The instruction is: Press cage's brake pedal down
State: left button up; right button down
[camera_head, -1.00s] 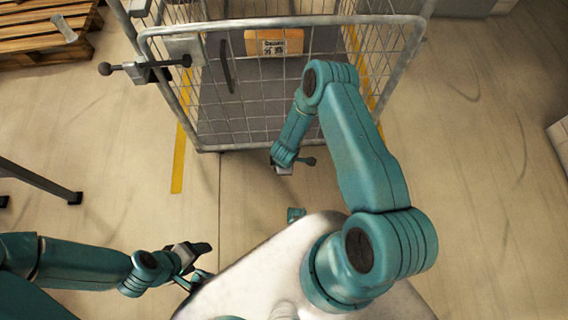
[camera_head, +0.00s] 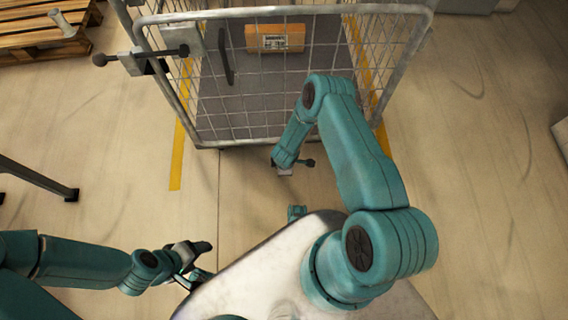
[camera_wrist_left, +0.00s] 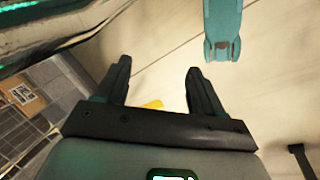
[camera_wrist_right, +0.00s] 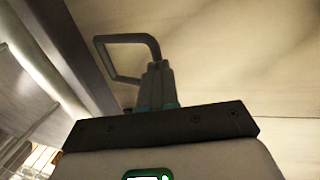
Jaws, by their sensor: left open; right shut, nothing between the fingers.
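The grey wire cage (camera_head: 270,125) stands upright ahead of me in the head view. In the right wrist view, a bent grey bar loop (camera_wrist_right: 103,58) sticks out near a rail of the cage; it looks like the brake pedal. My right gripper (camera_wrist_right: 158,68) is shut and empty, its fingertips overlapping the loop's near side; I cannot tell whether they touch. In the head view the right gripper (camera_head: 290,168) is low in front of the cage's base, and the pedal cannot be made out. My left gripper (camera_head: 207,260) is open and empty beside my base; its fingers (camera_wrist_left: 160,78) show apart.
A cardboard box (camera_head: 275,38) with a label is in the cage. A latch with a dark knob (camera_head: 140,60) sticks out at the cage's left. A wooden pallet (camera_head: 45,32) lies at upper left, and a dark post leg (camera_head: 40,180) is at left.

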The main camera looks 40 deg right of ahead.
notch_tip(320, 180, down, 6)
jog(key=s+t+h+b, duration=0.1)
jog(key=t+b, duration=0.1)
jog(key=b, duration=0.4)
jog(key=shift+s+a+f, duration=0.15)
jog(key=shift+s+a, duration=0.05)
jog(key=shift+a, duration=0.25)
jog(key=shift+f, duration=0.15)
